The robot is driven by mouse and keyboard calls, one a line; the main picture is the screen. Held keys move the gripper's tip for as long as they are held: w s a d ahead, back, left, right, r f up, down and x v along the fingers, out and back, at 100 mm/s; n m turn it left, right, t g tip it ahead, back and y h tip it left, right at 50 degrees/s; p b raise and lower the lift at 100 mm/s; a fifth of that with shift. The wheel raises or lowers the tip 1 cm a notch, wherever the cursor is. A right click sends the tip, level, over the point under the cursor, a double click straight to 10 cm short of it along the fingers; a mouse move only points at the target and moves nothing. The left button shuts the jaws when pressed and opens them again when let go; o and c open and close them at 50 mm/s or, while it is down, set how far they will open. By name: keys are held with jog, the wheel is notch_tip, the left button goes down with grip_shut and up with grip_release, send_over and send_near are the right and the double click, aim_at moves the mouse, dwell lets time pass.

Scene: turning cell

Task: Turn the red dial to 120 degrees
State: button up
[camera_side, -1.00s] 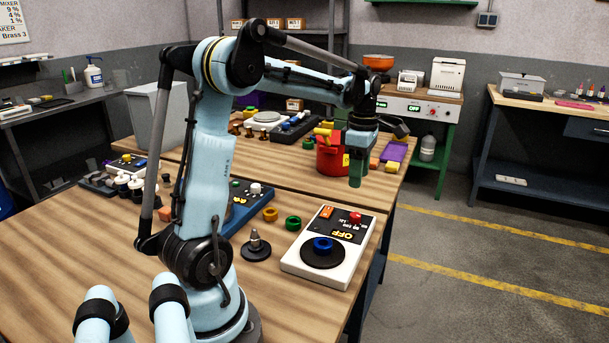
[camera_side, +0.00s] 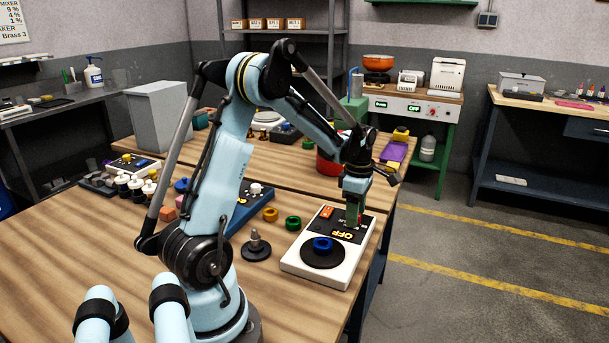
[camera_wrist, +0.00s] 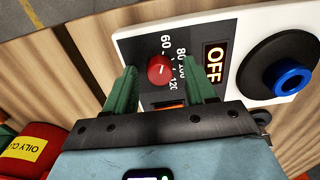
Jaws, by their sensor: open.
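The red dial (camera_wrist: 160,69) is a small round knob with a white pointer line, on a white box with a black panel (camera_wrist: 240,35). Printed numbers 60, 80, 100 and 120 lie beside it. In the wrist view my gripper (camera_wrist: 165,85) is open, with one green finger on each side of the dial. Contact with the dial cannot be told. In the side view my gripper (camera_side: 354,222) points down over the far right part of the white box (camera_side: 300,262), and its fingers mostly hide the dial.
The box also carries a blue knob on a black disc (camera_side: 322,246), an orange switch (camera_side: 327,212) and an OFF display (camera_side: 342,235). A green ring (camera_side: 293,223) and a grey-tipped black stand (camera_side: 256,246) are left of it. A red container (camera_side: 328,166) stands behind.

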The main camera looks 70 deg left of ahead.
grip_shut()
